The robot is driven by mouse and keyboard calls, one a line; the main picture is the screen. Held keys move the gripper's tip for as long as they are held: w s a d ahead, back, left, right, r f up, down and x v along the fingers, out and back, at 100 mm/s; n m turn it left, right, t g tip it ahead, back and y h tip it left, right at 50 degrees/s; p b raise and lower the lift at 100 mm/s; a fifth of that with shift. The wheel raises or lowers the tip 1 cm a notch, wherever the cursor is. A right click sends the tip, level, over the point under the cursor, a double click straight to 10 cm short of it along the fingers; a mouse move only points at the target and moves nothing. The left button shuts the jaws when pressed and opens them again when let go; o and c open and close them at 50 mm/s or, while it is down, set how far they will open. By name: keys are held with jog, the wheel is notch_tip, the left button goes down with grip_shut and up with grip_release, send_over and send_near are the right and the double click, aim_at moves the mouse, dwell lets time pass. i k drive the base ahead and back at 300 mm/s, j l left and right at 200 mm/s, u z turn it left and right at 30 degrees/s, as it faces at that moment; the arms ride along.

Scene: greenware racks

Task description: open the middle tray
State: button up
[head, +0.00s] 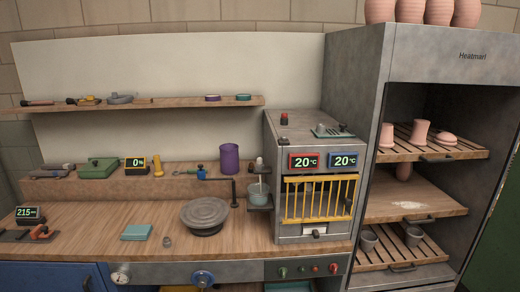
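The middle tray (390,200) is a solid wooden board in the grey cabinet at the right of the head view. A dark handle sits at its front edge, and a whitish powdery patch lies on top of it. I cannot tell how far the middle tray is pulled out. My gripper is not in view.
The slatted upper tray (444,149) holds pink clay pots; the slatted lower tray (405,258) holds grey cups. Left of the cabinet (353,100), a small kiln with yellow bars (320,199) stands on the wooden workbench (95,215), beside a grey turntable (205,213).

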aim_at(391, 199)
jog(key=i+l+z, duration=0.15)
jog(key=i+l, duration=1.15)
